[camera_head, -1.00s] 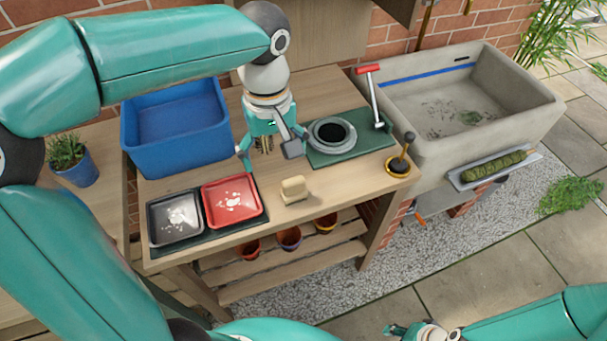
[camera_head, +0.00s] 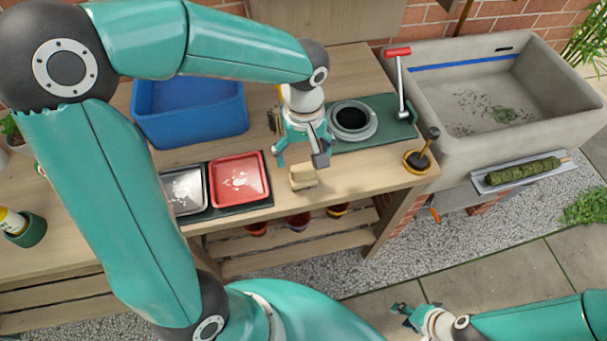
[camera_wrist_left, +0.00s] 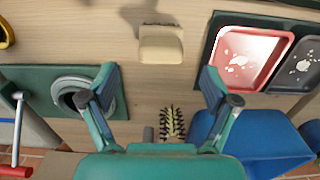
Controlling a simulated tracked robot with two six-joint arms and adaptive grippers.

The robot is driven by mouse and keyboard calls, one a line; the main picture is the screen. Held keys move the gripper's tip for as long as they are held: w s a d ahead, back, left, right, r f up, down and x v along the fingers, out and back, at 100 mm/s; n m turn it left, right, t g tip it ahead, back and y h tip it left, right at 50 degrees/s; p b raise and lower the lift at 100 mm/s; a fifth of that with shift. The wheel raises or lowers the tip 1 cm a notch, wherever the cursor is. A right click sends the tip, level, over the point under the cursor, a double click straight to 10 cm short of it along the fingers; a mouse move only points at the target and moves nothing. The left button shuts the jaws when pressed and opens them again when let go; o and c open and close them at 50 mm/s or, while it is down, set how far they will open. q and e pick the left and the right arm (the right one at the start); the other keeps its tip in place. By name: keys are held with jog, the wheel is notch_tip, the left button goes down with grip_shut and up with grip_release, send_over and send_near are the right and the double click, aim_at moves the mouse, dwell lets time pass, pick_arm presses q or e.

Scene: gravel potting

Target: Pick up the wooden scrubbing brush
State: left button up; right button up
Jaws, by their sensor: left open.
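A small tan block (camera_head: 303,177), apparently the wooden scrubbing brush, sits near the front edge of the wooden bench; I cannot make out bristles. It also shows in the left wrist view (camera_wrist_left: 160,45), ahead of the fingers and roughly centred between them. My left gripper (camera_head: 299,159) is open and empty, just behind the block, apart from it as seen in the left wrist view (camera_wrist_left: 159,78). A separate bristly item (camera_wrist_left: 172,122) lies nearer the blue bin, partly hidden by my gripper in the head view. My right gripper (camera_head: 404,314) is low at the bottom, away from the bench.
A red tray (camera_head: 238,182) and a grey tray (camera_head: 184,190) lie left of the block. A blue bin (camera_head: 190,112) is behind them. A round pot on a green mat (camera_head: 385,133), a tamper-like tool (camera_head: 427,148) and a stone sink (camera_head: 450,145) are to the right.

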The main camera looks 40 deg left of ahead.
aim_at(303, 167)
pick_arm(q)
jog(key=shift+f, duration=2.9)
jog(key=c, duration=1.4)
jog(key=shift+r, duration=0.1)
notch_tip(303, 167, up, 20)
jog(key=shift+f+p, duration=0.1)
jog(key=shift+p, duration=0.7)
